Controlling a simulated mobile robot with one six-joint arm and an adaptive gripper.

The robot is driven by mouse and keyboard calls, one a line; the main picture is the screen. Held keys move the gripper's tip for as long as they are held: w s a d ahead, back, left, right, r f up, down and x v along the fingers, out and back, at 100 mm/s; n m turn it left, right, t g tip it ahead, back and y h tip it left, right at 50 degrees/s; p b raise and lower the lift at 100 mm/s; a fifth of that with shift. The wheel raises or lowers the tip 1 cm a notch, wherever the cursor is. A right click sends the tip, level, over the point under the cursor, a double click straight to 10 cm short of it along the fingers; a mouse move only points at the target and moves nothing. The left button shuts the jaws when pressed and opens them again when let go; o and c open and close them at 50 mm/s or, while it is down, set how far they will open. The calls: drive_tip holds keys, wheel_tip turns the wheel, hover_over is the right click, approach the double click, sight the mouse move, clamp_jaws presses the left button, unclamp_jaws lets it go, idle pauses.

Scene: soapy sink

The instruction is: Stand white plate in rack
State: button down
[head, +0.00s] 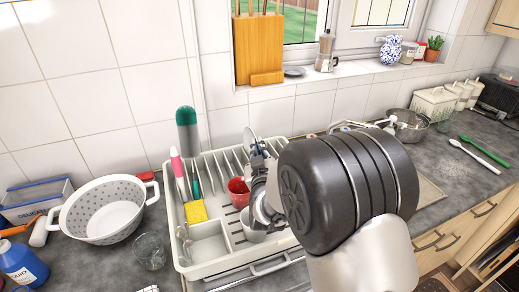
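The white dish rack (182,246) stands on the counter in the middle of the head view. A thin pale edge that looks like a white plate (249,139) shows upright near the back slots of the rack. My gripper (259,160) is over the right part of the rack, close to this edge. My dark arm link hides much of the gripper and the rack's right side. I cannot tell whether the fingers are shut on the plate or only beside it.
A red cup (239,192), a yellow sponge (195,212) and upright brushes (187,135) are in the rack. A white colander (103,211) and a glass (150,251) stand to its left. Several rack slots left of my gripper look empty.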

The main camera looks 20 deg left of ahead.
drive_tip(key=c, duration=1.7)
unclamp_jaws()
drive_tip(key=shift+f, duration=0.1)
drive_tip(key=v, duration=1.2)
